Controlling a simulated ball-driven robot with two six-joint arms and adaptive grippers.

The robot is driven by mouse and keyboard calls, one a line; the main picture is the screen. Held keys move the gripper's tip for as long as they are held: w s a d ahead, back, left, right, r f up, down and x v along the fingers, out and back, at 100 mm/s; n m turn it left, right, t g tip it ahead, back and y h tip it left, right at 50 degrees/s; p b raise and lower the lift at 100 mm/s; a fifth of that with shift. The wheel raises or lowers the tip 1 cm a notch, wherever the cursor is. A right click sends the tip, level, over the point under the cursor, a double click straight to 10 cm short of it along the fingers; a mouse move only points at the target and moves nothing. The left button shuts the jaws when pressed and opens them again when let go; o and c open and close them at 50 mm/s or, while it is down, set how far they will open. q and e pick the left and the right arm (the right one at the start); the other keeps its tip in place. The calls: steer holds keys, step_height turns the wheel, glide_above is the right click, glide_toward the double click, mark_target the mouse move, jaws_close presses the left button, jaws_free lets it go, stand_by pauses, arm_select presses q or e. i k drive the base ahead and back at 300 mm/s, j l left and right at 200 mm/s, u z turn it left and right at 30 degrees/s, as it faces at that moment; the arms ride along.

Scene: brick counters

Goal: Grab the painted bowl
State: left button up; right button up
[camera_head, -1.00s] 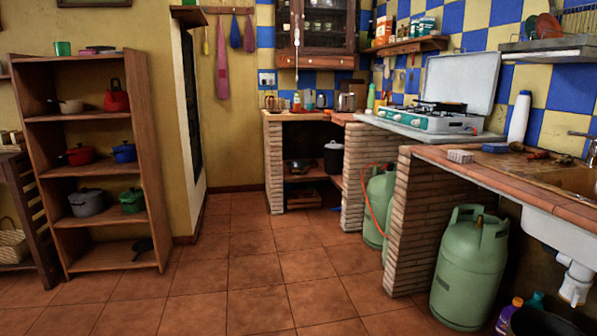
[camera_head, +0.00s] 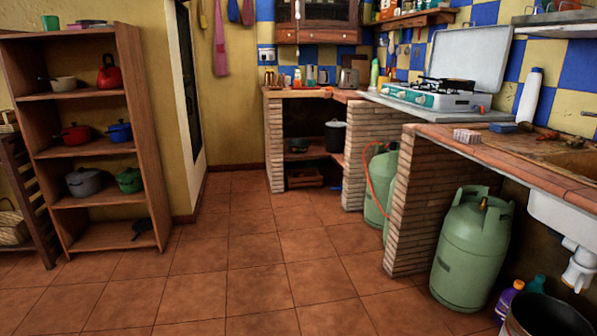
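No bowl with a clear painted pattern shows. A small dark bowl-like vessel (camera_head: 298,146) sits on the inner shelf under the far brick counter (camera_head: 305,95), left of a dark pot (camera_head: 335,136). It is too small and shaded to tell whether it is painted. A pale round vessel (camera_head: 64,84) sits on the upper shelf of the wooden rack (camera_head: 140,130) at the left. It seems to have a handle. Neither of my grippers is in view.
The tiled floor (camera_head: 240,260) is clear ahead up to the far counter. A green gas cylinder (camera_head: 472,250) and a dark bin (camera_head: 545,318) stand at the right, by the brick pillar (camera_head: 425,205). A stove (camera_head: 435,96) sits on the right-hand counter.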

mark_target(299, 147)
steer(key=i, duration=4.8)
steer(key=i+l+u, duration=0.25)
steer(key=i, duration=0.6)
steer(key=i+j, duration=0.05)
steer(key=j, duration=0.05)
